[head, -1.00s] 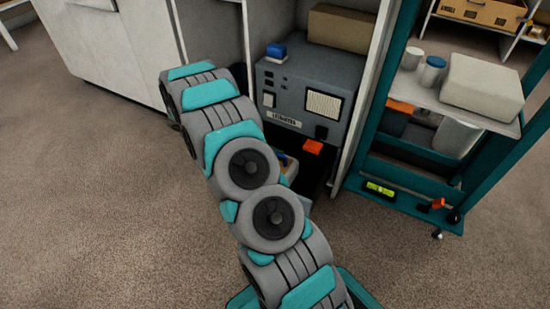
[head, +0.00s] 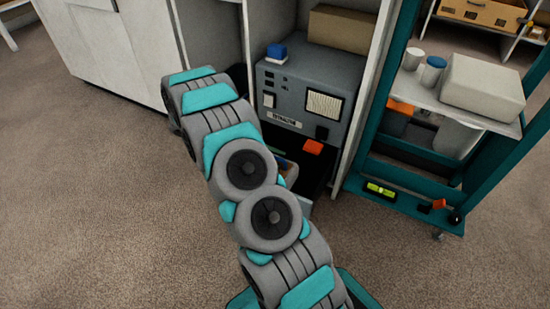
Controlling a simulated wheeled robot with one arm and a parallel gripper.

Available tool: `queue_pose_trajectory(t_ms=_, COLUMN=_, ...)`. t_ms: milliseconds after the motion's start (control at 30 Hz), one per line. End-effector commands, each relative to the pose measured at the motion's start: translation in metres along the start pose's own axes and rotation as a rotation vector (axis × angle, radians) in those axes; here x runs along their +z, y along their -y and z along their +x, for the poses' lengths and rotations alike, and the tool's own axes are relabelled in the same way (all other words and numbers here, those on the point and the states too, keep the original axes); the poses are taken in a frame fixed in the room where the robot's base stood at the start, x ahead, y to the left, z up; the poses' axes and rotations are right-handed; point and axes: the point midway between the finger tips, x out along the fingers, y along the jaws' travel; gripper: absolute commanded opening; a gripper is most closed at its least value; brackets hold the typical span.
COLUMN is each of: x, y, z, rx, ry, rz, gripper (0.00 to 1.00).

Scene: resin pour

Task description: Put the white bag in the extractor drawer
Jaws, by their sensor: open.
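The extractor (head: 290,82) is a grey box with a label and a pale vent, standing in the white cabinet. Below it is a dark, open drawer-like space (head: 318,178), partly hidden by my arm. Small brown and green pieces (head: 284,160) show in it beside my arm. I cannot clearly identify the white bag; a white, soft-edged block (head: 482,86) lies on the teal cart's shelf, and I cannot tell if it is a bag. My arm crosses the middle of the view. My gripper is hidden behind it or out of view.
A blue item (head: 276,50) and a brown box (head: 343,27) sit on the extractor. An orange piece (head: 313,146) is at its lower front. The teal cart (head: 410,203) stands right, with pale jars (head: 432,71) and a yellow-green level (head: 381,190). Carpet is clear at left.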

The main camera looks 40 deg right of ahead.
Motion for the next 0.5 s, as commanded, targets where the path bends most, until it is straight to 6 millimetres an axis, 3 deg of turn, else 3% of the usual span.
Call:
queue_pose_trajectory(t_ms=167, x=0.001, y=-0.003, z=-0.014, rx=0.001, ry=-0.002, rz=0.001, gripper=0.46)
queue_pose_trajectory(t_ms=500, x=0.001, y=-0.003, z=-0.082, rx=0.001, ry=-0.004, rz=0.000, gripper=0.46)
